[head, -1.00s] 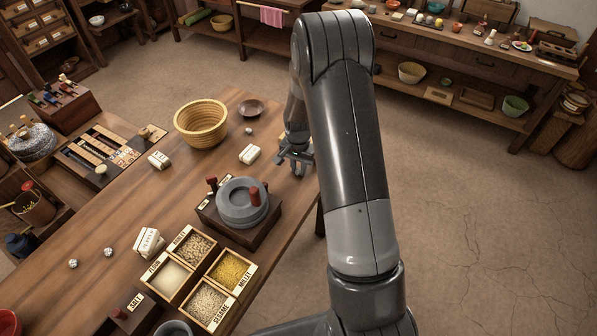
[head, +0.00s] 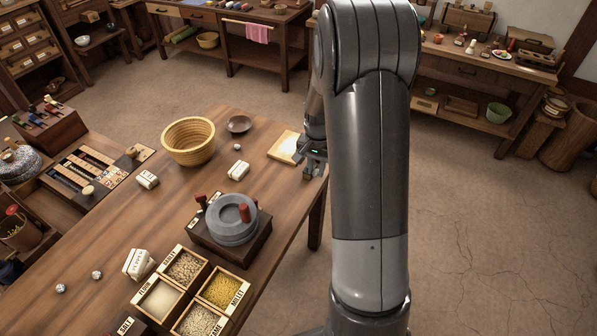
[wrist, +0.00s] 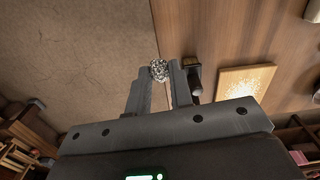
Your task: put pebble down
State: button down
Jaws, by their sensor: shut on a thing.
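In the wrist view a grey, speckled pebble (wrist: 159,70) is pinched between the fingertips of my gripper (wrist: 156,80). In the head view my gripper (head: 312,170) is at the right edge of the wooden table (head: 120,190), just right of a pale board (head: 284,146). The pebble cannot be made out there. In the wrist view the table edge runs behind the fingers, with floor to the left and tabletop to the right. How high the pebble is held is not clear.
A dark, handled object (wrist: 194,80) is close beside the right finger in the wrist view. A stone quern (head: 232,218), a yellow basket (head: 188,141), a small brown dish (head: 238,124) and a white block (head: 238,170) stand on the table. Bare wood lies between the quern and board.

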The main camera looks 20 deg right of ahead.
aim_at(192, 145)
jog(key=w+a+r+n, duration=0.4)
jog(key=w+a+r, duration=0.35)
jog(key=a, duration=0.25)
jog(key=w+a+n, duration=0.2)
jog(key=w+a, duration=0.6)
jog(key=w, duration=0.5)
jog(key=w+a+f+n, duration=0.1)
jog(key=w+a+f, duration=0.3)
jog(key=a, duration=0.5)
jog(key=w+a+f+n, duration=0.1)
jog(key=w+a+f, duration=0.35)
jog(key=a, duration=0.45)
jog(key=shift+w+d+f, duration=0.1)
jog(key=shift+d+f, duration=0.05)
jog(key=shift+f, duration=3.55)
jog(key=c, duration=1.3)
grip_release()
jog(key=shift+f, duration=0.15)
